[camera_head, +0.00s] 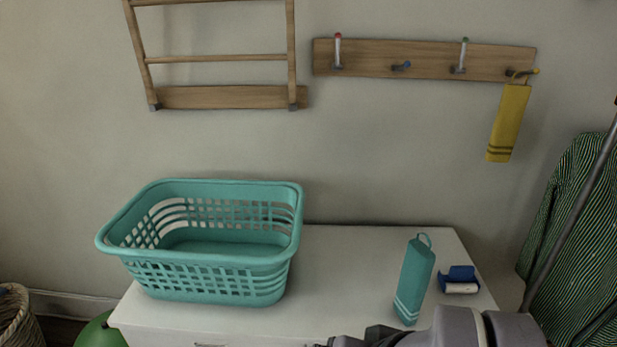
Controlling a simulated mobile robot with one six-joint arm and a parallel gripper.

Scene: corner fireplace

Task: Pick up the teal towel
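The teal towel (414,281) is on the right part of the white cabinet top. It looks like a narrow folded strip with pale stripes near its lower end and a small loop at its upper end. My arm shows at the bottom edge, just below and right of the towel. A dark part of it (382,334) lies near the towel's lower end in the picture. The gripper's fingers cannot be made out, so I cannot tell whether it is open or shut.
A teal laundry basket (213,289) stands on the left of the white cabinet (335,263). A blue and white object (459,280) lies right of the towel. A yellow towel (508,122) hangs from the wall rack (425,58). Striped cloth (575,250) and a pole (570,225) are at right.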

